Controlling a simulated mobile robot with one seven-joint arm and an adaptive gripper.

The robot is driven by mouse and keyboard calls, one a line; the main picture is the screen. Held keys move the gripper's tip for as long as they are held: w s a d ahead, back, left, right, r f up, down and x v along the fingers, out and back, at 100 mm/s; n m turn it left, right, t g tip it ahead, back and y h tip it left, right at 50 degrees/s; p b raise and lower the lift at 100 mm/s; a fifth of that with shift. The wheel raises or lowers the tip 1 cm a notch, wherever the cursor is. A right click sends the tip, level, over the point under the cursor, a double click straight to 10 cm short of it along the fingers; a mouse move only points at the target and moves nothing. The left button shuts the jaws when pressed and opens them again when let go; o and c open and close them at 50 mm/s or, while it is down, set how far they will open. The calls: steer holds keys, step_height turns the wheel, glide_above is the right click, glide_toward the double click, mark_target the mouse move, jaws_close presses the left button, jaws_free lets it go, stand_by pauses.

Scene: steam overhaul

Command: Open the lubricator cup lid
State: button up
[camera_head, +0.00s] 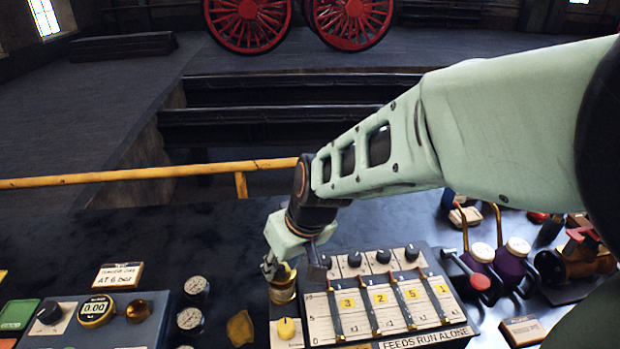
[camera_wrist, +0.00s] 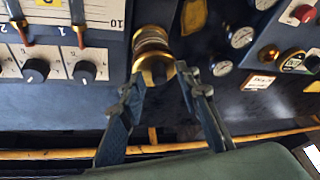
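The brass lubricator cup (camera_head: 284,290) stands at the left end of the feed panel. In the wrist view the cup (camera_wrist: 152,45) shows amber-brown bands and a shiny gold top end facing my gripper. I cannot clearly tell whether its lid is shut or partly raised. My gripper (camera_wrist: 158,82) is open, with one fingertip on each side of the gold top, very close to it; contact is not clear. In the head view my gripper (camera_head: 271,268) is at the cup's upper left and hides part of its top.
The feed panel (camera_head: 320,320) with several levers and black knobs adjoins the cup on the right. Purple oil cans (camera_head: 510,262) stand at right. A yellow rail (camera_head: 150,173) runs behind the dark bench.

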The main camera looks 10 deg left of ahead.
jaws_close()
steer(key=shift+r+p, duration=0.2)
steer(key=shift+p, duration=0.25)
steer(key=g+p, duration=0.1)
steer(key=p, duration=0.1)
steer(key=shift+w+a+r+g+h+p, duration=0.1)
steer(key=shift+w+r+g+h+p, duration=0.2)
steer(key=shift+w+r+g+p, duration=0.1)
steer(key=g+p, duration=0.1)
steer(key=w+g+p, duration=0.1)
steer(key=p, duration=0.1)
steer(key=shift+w+a+r+m+h, duration=0.1)
steer(key=shift+a+r+m+h, duration=0.05)
steer(key=shift+r+m+h, duration=0.15)
steer(key=g, duration=0.1)
steer(key=w+g+p, duration=0.1)
steer(key=w+g, duration=0.1)
steer(key=shift+w+a+f+g+h, duration=0.1)
steer(key=shift+a+g+h, duration=0.15)
steer(key=shift+g+h, duration=0.15)
steer(key=shift+w+a+f+m+g+h, duration=0.15)
steer(key=shift+w+g, duration=0.2)
steer(key=shift+g, duration=0.3)
steer(key=shift+w+r+m+g+h, duration=0.1)
steer(key=shift+w+m+g, duration=0.2)
steer(key=shift+g, duration=0.4)
steer(key=shift+w+a+f+m+g+h, duration=0.15)
steer(key=shift+w+g, duration=0.25)
steer(key=shift+g, duration=0.25)
steer(key=shift+w+r, duration=0.1)
